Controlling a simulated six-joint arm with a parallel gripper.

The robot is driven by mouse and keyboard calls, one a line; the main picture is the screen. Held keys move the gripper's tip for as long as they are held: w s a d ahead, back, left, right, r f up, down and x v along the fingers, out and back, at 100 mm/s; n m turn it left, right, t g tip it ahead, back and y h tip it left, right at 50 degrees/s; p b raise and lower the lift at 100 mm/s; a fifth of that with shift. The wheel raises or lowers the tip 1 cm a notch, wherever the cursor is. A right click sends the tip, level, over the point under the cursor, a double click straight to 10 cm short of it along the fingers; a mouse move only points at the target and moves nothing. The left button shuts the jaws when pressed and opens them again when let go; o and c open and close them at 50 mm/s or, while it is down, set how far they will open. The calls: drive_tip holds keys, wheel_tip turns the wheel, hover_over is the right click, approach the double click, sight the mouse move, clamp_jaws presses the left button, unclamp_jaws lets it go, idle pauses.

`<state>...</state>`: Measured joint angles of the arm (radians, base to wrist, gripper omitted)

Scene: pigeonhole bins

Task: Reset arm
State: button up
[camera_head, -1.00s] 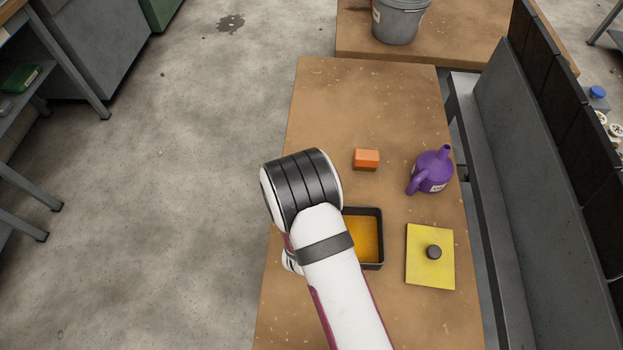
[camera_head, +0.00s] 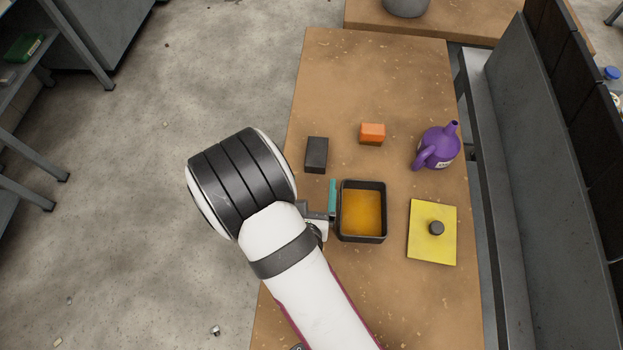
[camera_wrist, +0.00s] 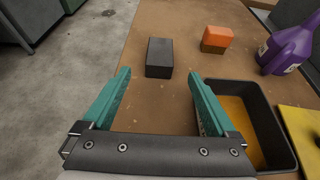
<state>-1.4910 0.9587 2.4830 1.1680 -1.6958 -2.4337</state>
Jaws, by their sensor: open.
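My gripper (camera_wrist: 160,95) is open and empty in the wrist view, its two teal fingers apart with bare table between them. In the head view one teal finger (camera_head: 332,197) shows beside the left wall of a black tray, and the rest is hidden behind my arm. The black tray (camera_head: 346,236) has an orange-yellow inside and also shows at the right in the wrist view (camera_wrist: 275,115). A black block (camera_head: 316,154) stands beyond the gripper. It lies ahead of the fingertips in the wrist view (camera_wrist: 159,57).
An orange block (camera_head: 372,133) and a purple watering can (camera_head: 437,148) stand on the brown table (camera_head: 375,70). A yellow square lid (camera_head: 420,248) with a dark knob lies right of the tray. A grey ledge borders the right side. The far table end is clear.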

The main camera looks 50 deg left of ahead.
idle(0.4)
drive_tip(key=w+a+r+m+g+h, duration=0.25)
drive_tip(key=w+r+m, duration=0.3)
drive_tip(key=m, duration=0.95)
drive_tip(key=w+d+r+m+g+h, duration=0.1)
drive_tip(key=w+d+r+m, duration=0.15)
drive_tip(key=d+m, duration=0.35)
drive_tip(key=w+d+r+m+g+h, duration=0.1)
drive_tip(key=w+d+r+m+h, duration=0.15)
drive_tip(key=d+m, duration=0.45)
drive_tip(key=s+d+r+m+g+h, duration=0.1)
drive_tip(key=s+d+r+m+g, duration=0.1)
drive_tip(key=s+d+m, duration=0.5)
drive_tip(key=s+d+r+m+g, duration=0.3)
drive_tip(key=s+d+m, duration=0.4)
drive_tip(key=d+m, duration=0.7)
drive_tip(key=shift+d+r+m+h, duration=0.3)
drive_tip(key=shift+r+m+h, duration=0.1)
drive_tip(key=shift+r+m, duration=0.45)
drive_tip(key=shift+o, duration=0.4)
